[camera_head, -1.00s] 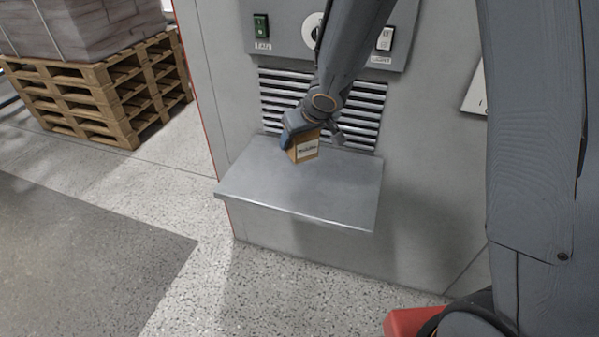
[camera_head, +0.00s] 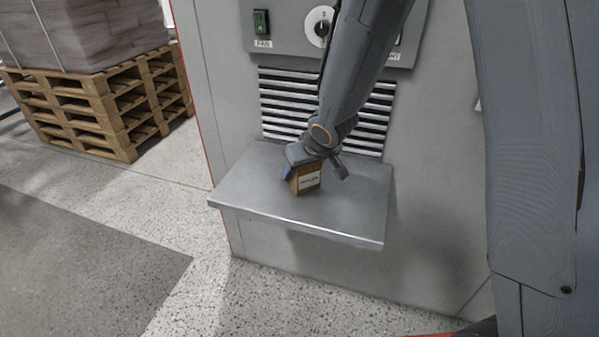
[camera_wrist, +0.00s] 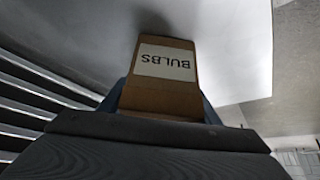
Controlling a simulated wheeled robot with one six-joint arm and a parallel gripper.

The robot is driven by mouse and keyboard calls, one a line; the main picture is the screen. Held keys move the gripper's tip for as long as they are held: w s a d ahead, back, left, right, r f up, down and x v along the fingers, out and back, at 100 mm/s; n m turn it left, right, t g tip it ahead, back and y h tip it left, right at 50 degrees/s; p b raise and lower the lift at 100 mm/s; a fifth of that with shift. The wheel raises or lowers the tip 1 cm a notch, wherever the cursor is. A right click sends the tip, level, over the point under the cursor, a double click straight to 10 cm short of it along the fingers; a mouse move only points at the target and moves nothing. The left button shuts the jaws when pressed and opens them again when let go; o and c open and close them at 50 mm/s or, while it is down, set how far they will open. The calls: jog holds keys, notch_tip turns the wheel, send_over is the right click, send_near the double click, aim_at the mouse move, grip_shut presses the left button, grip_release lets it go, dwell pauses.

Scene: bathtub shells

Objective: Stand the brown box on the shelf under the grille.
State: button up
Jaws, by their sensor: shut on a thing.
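The brown box (camera_head: 305,178) carries a white label and is held upright at the middle of the grey shelf (camera_head: 350,205). Its lower end is at or very close to the shelf top; I cannot tell whether it touches. My gripper (camera_head: 296,172) is shut on the box from above, with a blue finger showing at its left. In the wrist view the box (camera_wrist: 160,85) sits between the fingers, its label reading "BULBS" upside down. The grille (camera_head: 285,103) of dark slots is on the panel just above the shelf, partly hidden by my arm.
A control plate with a green fan switch (camera_head: 261,22) and a round dial (camera_head: 320,27) is above the grille. Pallets (camera_head: 100,105) with a wrapped load stand at the left. The shelf is clear on both sides of the box.

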jog(key=shift+f, duration=0.15)
jog(key=o, duration=1.3)
jog(key=shift+c, duration=0.2)
jog(key=p+v, duration=0.6)
jog(key=v, duration=0.6)
jog(key=s+d+r+m+g+h, duration=0.1)
jog(key=s+d+m+h, duration=0.3)
jog(key=d, duration=0.6)
jog(key=s+d+m+g+y, duration=0.1)
jog(key=s+d+g, duration=0.3)
jog(key=s, duration=1)
jog(key=shift+r, duration=0.4)
